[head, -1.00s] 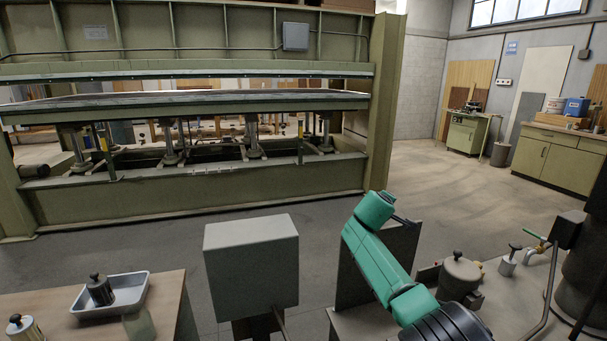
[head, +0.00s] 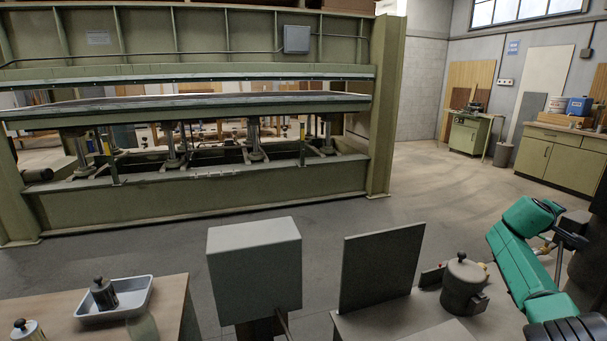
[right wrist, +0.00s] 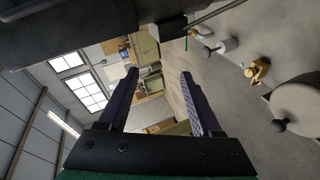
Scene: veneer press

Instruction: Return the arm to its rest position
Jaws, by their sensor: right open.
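My right arm (head: 528,262), green with dark joints, stands raised at the right of the head view. My right gripper (right wrist: 158,75) shows in the right wrist view with its two dark fingers apart and nothing between them. In the head view I cannot make out its fingers. The gripper is up in the air, with the far cabinets showing beyond the fingers. My left gripper is not in view.
A grey box (head: 254,262) and an upright dark panel (head: 382,268) stand in front. A lidded grey pot (head: 464,285) sits on the bench near my right arm. A tray (head: 118,314) holding a canister lies on the left table. The large green press (head: 210,205) stands behind, with clear floor at right.

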